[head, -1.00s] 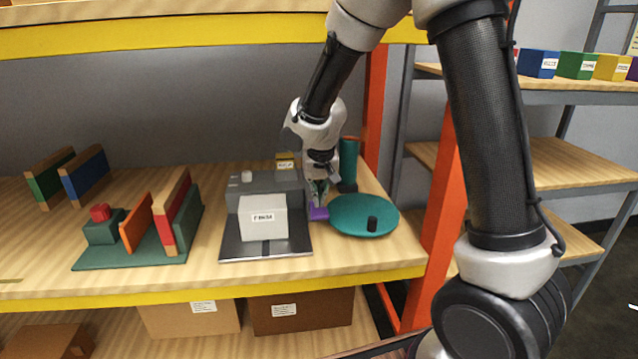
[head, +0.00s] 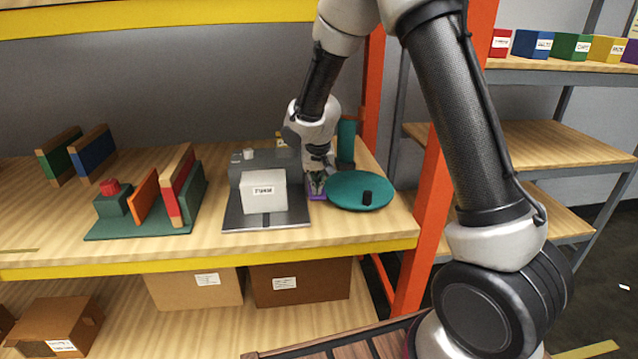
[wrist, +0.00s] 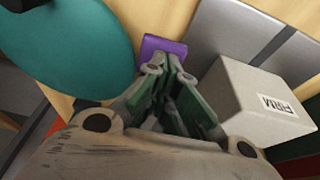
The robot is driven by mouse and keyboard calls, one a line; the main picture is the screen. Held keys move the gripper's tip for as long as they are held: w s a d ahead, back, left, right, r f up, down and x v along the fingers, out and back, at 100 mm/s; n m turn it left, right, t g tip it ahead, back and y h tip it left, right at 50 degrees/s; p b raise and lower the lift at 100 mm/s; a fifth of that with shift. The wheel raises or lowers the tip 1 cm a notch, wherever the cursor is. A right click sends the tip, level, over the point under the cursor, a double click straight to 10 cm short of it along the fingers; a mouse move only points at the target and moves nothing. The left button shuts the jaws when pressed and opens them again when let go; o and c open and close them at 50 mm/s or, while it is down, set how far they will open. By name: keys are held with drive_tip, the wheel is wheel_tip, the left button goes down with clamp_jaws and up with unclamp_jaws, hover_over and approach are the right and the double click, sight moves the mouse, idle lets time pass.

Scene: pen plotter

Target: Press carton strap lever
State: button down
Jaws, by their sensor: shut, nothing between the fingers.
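The carton (head: 264,191), a pale grey box with a white label, sits on the dark grey base plate (head: 238,219) of the strapping machine. The purple lever (head: 318,197) is at the machine's right side, partly hidden by my fingers; it also shows in the wrist view (wrist: 163,45) as a flat purple pad. My gripper (head: 317,185) points down at the lever, shut and empty. In the wrist view my fingertips (wrist: 165,70) overlap the near edge of the pad and appear to touch it from above.
A teal turntable (head: 345,195) with a black knob is close on the right of the lever. A teal cylinder (head: 347,140) stands behind. A green fixture (head: 150,229) with a red button and upright boards is on the left. An orange post (head: 428,195) rises at the right.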

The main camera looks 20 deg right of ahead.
wheel_tip(320, 180, down, 3)
drive_tip(key=shift+s+r, duration=0.1)
drive_tip(key=shift+s+f, duration=0.1)
drive_tip(key=shift+f, duration=0.15)
